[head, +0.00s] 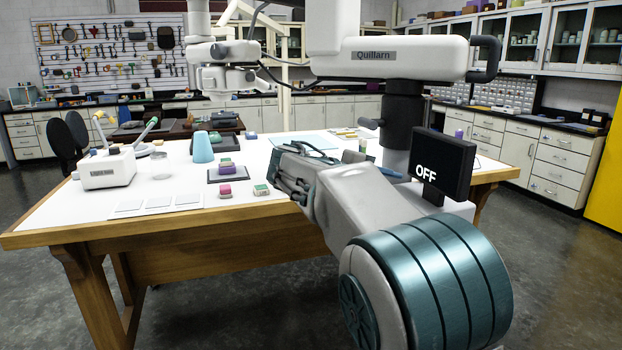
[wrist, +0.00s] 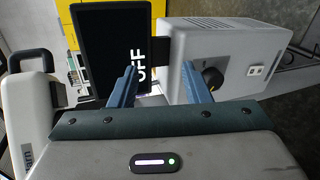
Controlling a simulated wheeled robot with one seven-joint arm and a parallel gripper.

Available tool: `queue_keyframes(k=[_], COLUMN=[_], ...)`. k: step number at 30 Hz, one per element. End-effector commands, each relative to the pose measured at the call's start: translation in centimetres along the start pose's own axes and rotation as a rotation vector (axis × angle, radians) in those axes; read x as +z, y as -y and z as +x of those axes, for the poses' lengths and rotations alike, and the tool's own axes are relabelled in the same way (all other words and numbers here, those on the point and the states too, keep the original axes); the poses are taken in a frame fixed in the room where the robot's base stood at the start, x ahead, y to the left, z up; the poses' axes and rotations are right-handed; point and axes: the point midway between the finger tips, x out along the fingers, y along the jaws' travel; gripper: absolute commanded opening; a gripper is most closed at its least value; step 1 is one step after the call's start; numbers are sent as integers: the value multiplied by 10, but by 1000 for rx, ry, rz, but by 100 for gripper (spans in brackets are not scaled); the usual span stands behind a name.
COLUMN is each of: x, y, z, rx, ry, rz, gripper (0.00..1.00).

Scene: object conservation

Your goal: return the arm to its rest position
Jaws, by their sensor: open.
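My arm (head: 365,205) reaches from the lower right of the head view over the near edge of the white-topped table (head: 75,205). Beyond the fingers are a dark screen reading OFF (wrist: 112,45) and a grey housing with a black knob (wrist: 232,65). The gap between fingers and housing is hard to judge.
The OFF screen (head: 443,165) stands close right of my arm, below the Quillarn machine (head: 405,57). Left of my arm are a green-topped block (head: 261,190), a pink-topped block (head: 225,191), a stack on a dark pad (head: 214,178), a blue cone (head: 202,147) and white squares (head: 158,203).

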Motion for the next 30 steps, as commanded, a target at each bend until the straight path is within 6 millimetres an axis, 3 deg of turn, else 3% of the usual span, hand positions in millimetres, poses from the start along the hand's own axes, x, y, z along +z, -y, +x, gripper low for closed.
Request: queue_keyframes(k=[3,7,11,18,24,30], x=[40,90,138,213,245,252], y=[14,47,82,142,174,184], z=[26,38,30,-11,-37,-43], rx=[-199,-448,-677,-1020,-1166,-1201], ry=[-11,-38,-61,-81,-73,-69], rz=[2,39,112,331,494,542], gripper=[43,43,43,43,43,43])
